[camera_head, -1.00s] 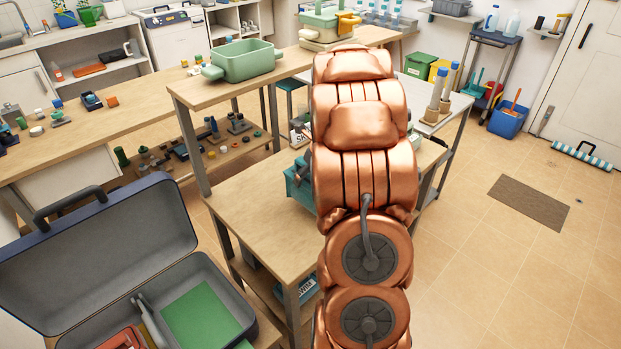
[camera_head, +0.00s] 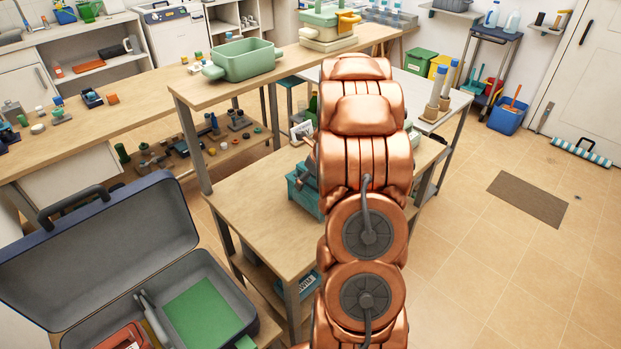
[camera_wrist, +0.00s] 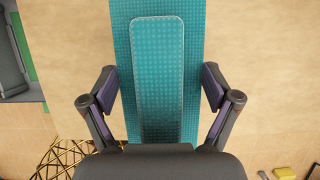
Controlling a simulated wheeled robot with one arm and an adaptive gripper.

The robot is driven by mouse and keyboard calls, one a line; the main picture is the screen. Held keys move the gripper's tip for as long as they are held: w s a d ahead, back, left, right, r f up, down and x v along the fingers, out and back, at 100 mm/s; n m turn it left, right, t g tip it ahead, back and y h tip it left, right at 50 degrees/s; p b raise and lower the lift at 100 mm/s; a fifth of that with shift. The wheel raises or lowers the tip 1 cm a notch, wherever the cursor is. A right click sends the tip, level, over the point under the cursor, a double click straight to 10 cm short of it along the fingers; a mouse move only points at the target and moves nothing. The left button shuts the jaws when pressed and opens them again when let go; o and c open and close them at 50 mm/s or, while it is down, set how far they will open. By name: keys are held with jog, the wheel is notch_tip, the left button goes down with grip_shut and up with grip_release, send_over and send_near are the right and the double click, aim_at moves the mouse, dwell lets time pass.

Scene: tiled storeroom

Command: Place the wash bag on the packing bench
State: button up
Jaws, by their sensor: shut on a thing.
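In the wrist view, a teal, dotted wash bag (camera_wrist: 160,60) with a clear panel on its face lies between the two fingers of my gripper (camera_wrist: 160,88). The pads press on its left and right sides, and its far end runs out of the top of the picture. A pale wooden surface shows beneath and around it. In the head view, a wooden bench (camera_head: 250,215) stands in the middle, partly covered by my copper arm.
An open grey suitcase (camera_head: 215,272) with a green panel lies at the lower left. A raised shelf with a green tub (camera_head: 243,60) stands behind.

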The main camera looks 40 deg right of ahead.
jog(key=o, duration=1.6)
jog(key=b+v, duration=0.2)
jog(key=v, duration=1)
jog(key=s+a+r+n+g+y, duration=0.15)
jog(key=s+a+n, duration=0.25)
jog(key=a+n, duration=0.7)
jog(key=s+a+r+n+g, duration=0.2)
jog(key=s+a+n, duration=0.35)
jog(key=a, duration=1.05)
jog(key=shift+s+a+f+n+g+h, duration=0.15)
jog(key=shift+s+a+n+g, duration=0.3)
jog(key=shift+s+a+n, duration=1.9)
jog(key=shift+s+a+n+g+h, duration=0.4)
jog(key=shift+s+a+n, duration=0.55)
jog(key=shift+s+n, duration=2.8)
jog(key=shift+s+a+f+n+g+h, duration=0.1)
jog(key=shift+s+a+n+g, duration=0.4)
jog(key=shift+s+a+n, duration=2.4)
